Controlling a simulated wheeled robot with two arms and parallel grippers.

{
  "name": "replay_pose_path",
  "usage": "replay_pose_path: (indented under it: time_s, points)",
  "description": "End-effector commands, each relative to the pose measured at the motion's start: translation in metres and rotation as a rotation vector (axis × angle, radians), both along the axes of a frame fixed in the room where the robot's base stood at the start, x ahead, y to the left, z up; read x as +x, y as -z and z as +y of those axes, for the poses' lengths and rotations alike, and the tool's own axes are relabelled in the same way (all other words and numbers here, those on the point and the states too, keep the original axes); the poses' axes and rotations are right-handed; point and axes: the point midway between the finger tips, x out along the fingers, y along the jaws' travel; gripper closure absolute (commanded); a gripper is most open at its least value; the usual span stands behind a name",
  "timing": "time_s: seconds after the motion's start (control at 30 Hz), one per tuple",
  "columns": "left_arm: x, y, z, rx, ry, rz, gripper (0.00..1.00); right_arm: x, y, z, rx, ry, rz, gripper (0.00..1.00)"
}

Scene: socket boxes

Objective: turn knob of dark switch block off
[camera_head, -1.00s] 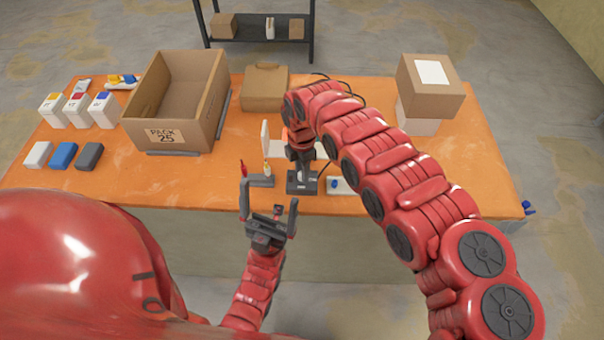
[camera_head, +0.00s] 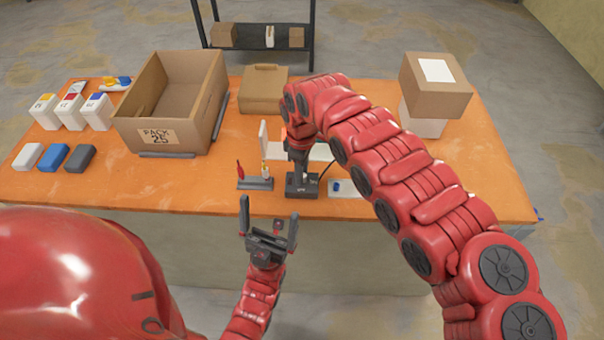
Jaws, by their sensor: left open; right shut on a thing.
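The dark switch block (camera_head: 302,190) stands near the table's front edge, right of the middle of the table. My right gripper (camera_head: 299,170) points down onto it from above and is shut on its knob. The knob is hidden by the gripper, so its angle cannot be seen. My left gripper (camera_head: 270,228) is open and empty, in front of the table's front edge, below and left of the switch block.
Left of the switch block, a grey holder (camera_head: 256,184) carries a red and a yellow-white upright piece. A white block with a blue knob (camera_head: 345,188) sits just right. An open carton (camera_head: 170,105), several small boxes and a stacked carton (camera_head: 436,85) occupy the table.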

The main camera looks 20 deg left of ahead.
Motion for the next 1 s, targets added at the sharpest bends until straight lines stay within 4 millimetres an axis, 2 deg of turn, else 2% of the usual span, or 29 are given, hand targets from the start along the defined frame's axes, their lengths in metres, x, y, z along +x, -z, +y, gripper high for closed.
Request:
replay_pose_path:
  time_s: [0.33,0.83,0.87,1.0]
  points:
    - [-0.0001,0.0069,0.0000,0.000,0.000,0.000,0.00,0.0014,-0.0005,-0.0001,0.002,0.125,-0.003,1.00]
    - [-0.0001,0.0072,0.0000,0.000,0.000,0.000,0.00,0.0015,-0.0012,0.0002,0.003,0.142,-0.004,1.00]
    - [-0.0001,0.0072,0.0000,0.000,0.000,0.000,0.00,0.0015,-0.0012,0.0002,0.003,0.142,-0.004,0.67]
    - [0.0000,0.0072,0.0001,0.000,0.000,0.000,0.00,0.0012,-0.0009,0.0001,0.002,0.142,-0.003,0.41]
